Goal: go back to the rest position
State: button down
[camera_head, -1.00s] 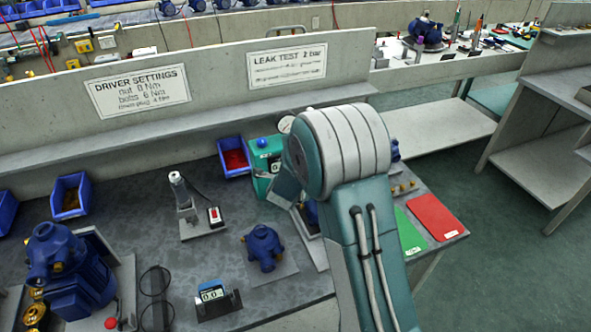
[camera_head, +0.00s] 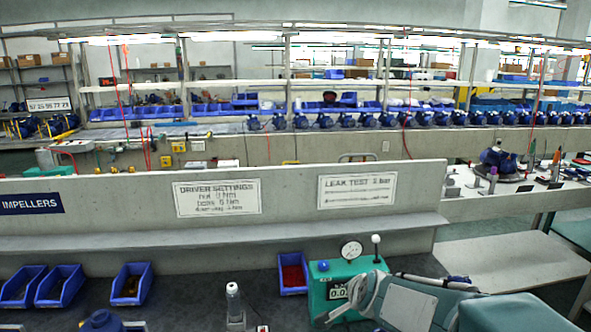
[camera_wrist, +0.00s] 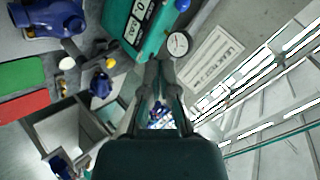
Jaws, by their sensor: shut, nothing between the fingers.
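My gripper (camera_wrist: 159,75) shows from behind in the wrist view. Its fingers are together with nothing between them. In the head view my folded arm is at the lower right, its grey wrist end in front of the teal leak tester (camera_head: 338,283). The tester has a round gauge and a small display. In the wrist view the tester (camera_wrist: 137,30) is just beyond and beside the fingers, and I cannot tell the exact gap. No object is held.
Blue bins (camera_head: 131,284) stand at the left of the bench, and a bin with red contents (camera_head: 292,273) is left of the tester. A low wall (camera_head: 120,205) with signs runs behind. A blue pump (camera_wrist: 47,18) and green (camera_wrist: 22,73) and red (camera_wrist: 24,106) mats show in the wrist view.

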jog(key=s+d+r+n+g, duration=0.1)
jog(key=s+n, duration=0.4)
jog(key=s, duration=0.8)
jog(key=s+d+r+n+g+h, duration=0.1)
jog(key=s+n, duration=0.4)
jog(key=s, duration=0.7)
jog(key=shift+s+d+r+n+g, duration=0.45)
jog(key=shift+r+g, duration=0.2)
jog(key=shift+g, duration=0.55)
